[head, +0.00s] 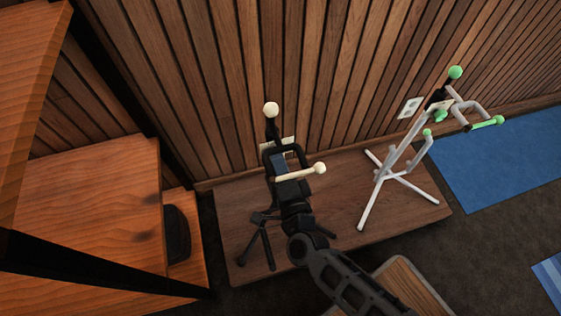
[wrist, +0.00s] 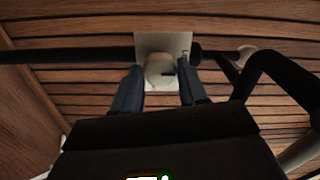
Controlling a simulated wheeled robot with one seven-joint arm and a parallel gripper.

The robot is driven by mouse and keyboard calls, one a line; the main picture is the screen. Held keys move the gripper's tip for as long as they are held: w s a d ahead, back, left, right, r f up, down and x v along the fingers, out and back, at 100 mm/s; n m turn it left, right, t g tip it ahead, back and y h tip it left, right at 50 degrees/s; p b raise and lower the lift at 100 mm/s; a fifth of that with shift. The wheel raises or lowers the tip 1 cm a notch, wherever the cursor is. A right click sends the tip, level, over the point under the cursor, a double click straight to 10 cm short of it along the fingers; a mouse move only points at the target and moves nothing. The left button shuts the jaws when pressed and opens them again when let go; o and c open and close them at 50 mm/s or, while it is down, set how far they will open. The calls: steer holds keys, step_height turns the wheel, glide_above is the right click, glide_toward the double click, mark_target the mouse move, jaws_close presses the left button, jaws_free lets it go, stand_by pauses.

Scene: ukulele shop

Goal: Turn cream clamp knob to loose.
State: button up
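The cream clamp knob (wrist: 160,70) shows in the wrist view, in front of a pale plate and on the line of the stand's black pole (wrist: 80,55). My gripper (wrist: 161,78) is open, with one dark fingertip on each side of the knob. I cannot tell whether either finger touches it. In the head view my gripper (head: 282,165) is at the upper part of a black stand (head: 271,130) with cream tips. The knob is hidden there behind my gripper and arm.
The black stand and a white stand (head: 384,178) with green tips stand on a low wooden platform (head: 335,215) by a slatted wall. A wooden shelf unit (head: 90,210) is at the left. A blue mat (head: 510,160) lies at the right. A wooden stool top (head: 405,285) is in front.

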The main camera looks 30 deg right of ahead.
steer(key=o, duration=0.4)
steer(key=v, duration=0.7)
steer(key=shift+s, duration=0.35)
steer(key=shift+a, duration=0.1)
steer(key=s+d+r+n+g+y, duration=0.2)
steer(key=s+r+n+y, duration=0.3)
steer(key=s+r+n, duration=1.5)
steer(key=s+d+r+p, duration=0.1)
steer(key=s+r+p, duration=0.2)
steer(key=r+p, duration=1)
steer(key=shift+r+m+y, duration=0.3)
steer(key=shift+r, duration=0.25)
